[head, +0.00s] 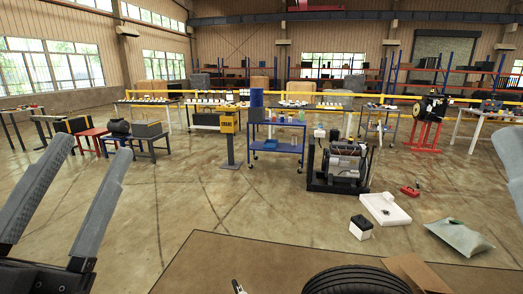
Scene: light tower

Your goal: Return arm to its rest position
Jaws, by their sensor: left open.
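My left gripper (93,150) is large and close at the left of the head view. Its two long grey fingers stand wide apart, point up and away, and hold nothing between them. Part of my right gripper (514,160) shows as a grey finger at the right edge. The rest of it is cut off, so I cannot tell its opening. Both are raised, with the workshop floor behind them. My arm links are mostly out of the picture.
A brown tabletop (205,262) fills the bottom middle, with a black tyre (357,281) and a small white-and-black item (238,287) at the lower edge. An engine-like machine (342,166), a blue cart (276,148) and a yellow post (229,138) stand beyond.

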